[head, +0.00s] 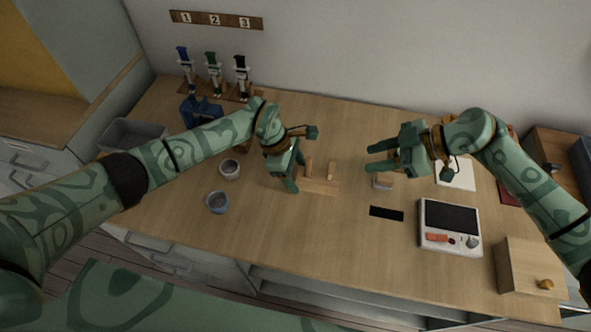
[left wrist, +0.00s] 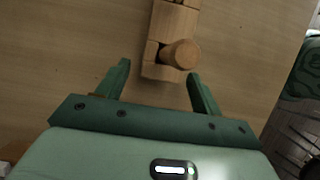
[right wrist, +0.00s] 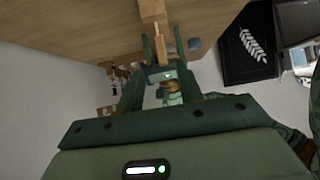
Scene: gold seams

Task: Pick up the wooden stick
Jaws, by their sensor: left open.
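The wooden stick (left wrist: 181,54) is a round peg standing upright in a light wooden stand (left wrist: 176,20). In the head view the stand (head: 318,187) is mid-table with two uprights; the stick looks to be the left one (head: 308,168), though it is small there. My left gripper (head: 296,171) is open beside the stand's left end. In the left wrist view the stick lies between and just beyond the fingertips (left wrist: 158,70), not gripped. My right gripper (head: 371,158) is open above the table, right of the stand. Its fingers are also spread in the right wrist view (right wrist: 162,60).
A small block (head: 382,181) lies under my right gripper. A black patch (head: 386,213), a device with a dark screen (head: 448,218) and a wooden box (head: 530,268) are at right. The front middle is clear.

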